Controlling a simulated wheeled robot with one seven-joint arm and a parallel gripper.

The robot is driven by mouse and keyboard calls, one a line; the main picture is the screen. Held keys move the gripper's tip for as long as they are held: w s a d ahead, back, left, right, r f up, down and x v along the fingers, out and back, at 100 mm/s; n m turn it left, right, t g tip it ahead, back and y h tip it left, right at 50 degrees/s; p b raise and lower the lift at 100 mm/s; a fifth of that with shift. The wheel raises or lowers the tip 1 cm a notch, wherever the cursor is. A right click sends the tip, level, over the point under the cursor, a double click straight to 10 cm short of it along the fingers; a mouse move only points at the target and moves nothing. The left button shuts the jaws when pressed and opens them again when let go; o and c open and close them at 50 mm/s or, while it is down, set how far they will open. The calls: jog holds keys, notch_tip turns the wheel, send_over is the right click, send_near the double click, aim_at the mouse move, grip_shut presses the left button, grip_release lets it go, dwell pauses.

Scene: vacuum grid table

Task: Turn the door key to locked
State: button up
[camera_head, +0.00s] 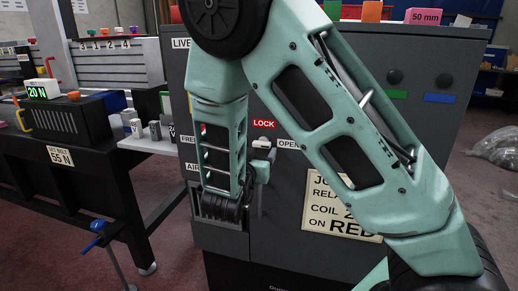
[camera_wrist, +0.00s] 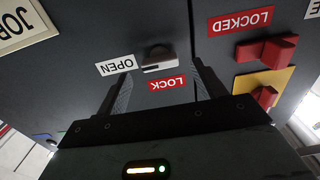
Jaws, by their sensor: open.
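The door key (camera_wrist: 159,66) is a pale, flat bar on a dark round lock in a grey panel. It lies beside the white OPEN label (camera_wrist: 115,65) and close to the red LOCK label (camera_wrist: 167,84). The wrist view shows the labels upside down. In the head view the key (camera_head: 262,143) shows just below the LOCK label (camera_head: 264,123) and left of the OPEN label (camera_head: 289,144). My gripper (camera_wrist: 165,75) is open, its fingers on either side of the key with visible gaps. I cannot tell whether the fingertips reach its depth.
Red handles (camera_wrist: 265,50) sit right of the key in the wrist view, one on a yellow plate (camera_wrist: 270,80), near a red LOCKED label (camera_wrist: 240,20). A side table (camera_head: 60,130) with a black box stands left of the cabinet. Open floor (camera_head: 480,215) lies right.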

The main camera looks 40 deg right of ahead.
aim_at(262, 144)
jog(key=shift+x, duration=1.5)
jog(key=c, duration=1)
